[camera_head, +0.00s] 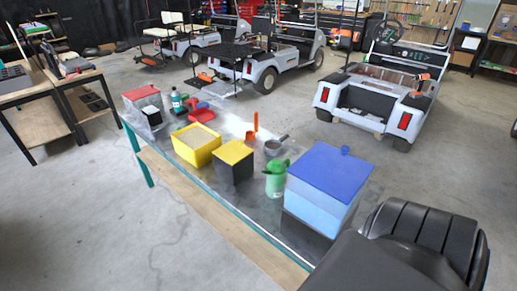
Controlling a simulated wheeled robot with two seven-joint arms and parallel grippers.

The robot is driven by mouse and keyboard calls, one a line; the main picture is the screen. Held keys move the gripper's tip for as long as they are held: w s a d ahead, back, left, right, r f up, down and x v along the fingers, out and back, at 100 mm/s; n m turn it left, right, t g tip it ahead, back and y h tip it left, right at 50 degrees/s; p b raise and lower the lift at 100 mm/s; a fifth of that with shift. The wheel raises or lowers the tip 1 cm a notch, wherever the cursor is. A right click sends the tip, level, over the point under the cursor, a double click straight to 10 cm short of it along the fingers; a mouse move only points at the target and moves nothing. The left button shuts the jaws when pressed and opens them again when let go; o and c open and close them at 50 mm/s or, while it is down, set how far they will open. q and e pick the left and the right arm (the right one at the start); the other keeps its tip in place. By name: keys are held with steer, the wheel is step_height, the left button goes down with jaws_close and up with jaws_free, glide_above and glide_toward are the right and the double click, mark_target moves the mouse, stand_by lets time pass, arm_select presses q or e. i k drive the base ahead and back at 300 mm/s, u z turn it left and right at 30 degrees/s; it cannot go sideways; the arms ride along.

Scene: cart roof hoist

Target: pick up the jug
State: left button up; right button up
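A green jug (276,179) stands upright on the long grey workbench (238,192). It is just left of a large blue-lidded box (325,188) and right of a black box with a yellow lid (234,163). Its lower right side is close to the blue box; I cannot tell if they touch. Neither of my grippers shows in the head view.
A grey pan (275,145) and an orange upright piece (252,128) lie behind the jug. A yellow bin (196,145), red bins and a bottle (176,100) stand farther left. Carts stand beyond open floor.

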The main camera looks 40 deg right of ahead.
mark_target(276, 176)
steer(key=i, duration=2.55)
steer(key=z, duration=2)
steer(key=i, duration=0.4)
steer(key=z, duration=1.9)
